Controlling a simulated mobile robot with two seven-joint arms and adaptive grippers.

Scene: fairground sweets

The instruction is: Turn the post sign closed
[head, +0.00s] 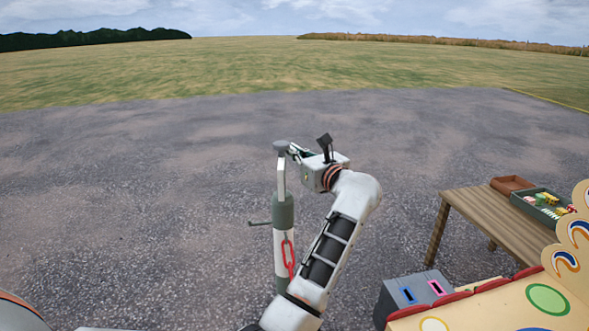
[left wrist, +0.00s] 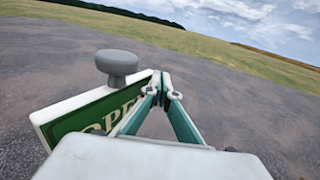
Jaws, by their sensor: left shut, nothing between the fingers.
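The post sign (head: 281,178) stands almost edge-on to me at the top of a grey-green and white post (head: 283,212). In the left wrist view the sign (left wrist: 88,119) is a green board with a white border, and the letters "OPE" show, partly hidden by my gripper. A round grey knob (head: 281,146) caps it; the knob also shows in the left wrist view (left wrist: 117,64). My left gripper (head: 292,149) is shut and empty, beside the sign's upper part. In the left wrist view its fingertips (left wrist: 162,88) overlap the sign's right edge; I cannot tell if they touch. My right gripper is out of view.
A red chain (head: 288,256) hangs on the post, and a short dark bar (head: 260,223) sticks out left. To the right are a wooden table (head: 480,207) with a brown tray (head: 512,184) and a green tray (head: 530,207), and a grey box (head: 408,294). Left and behind is open tarmac.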

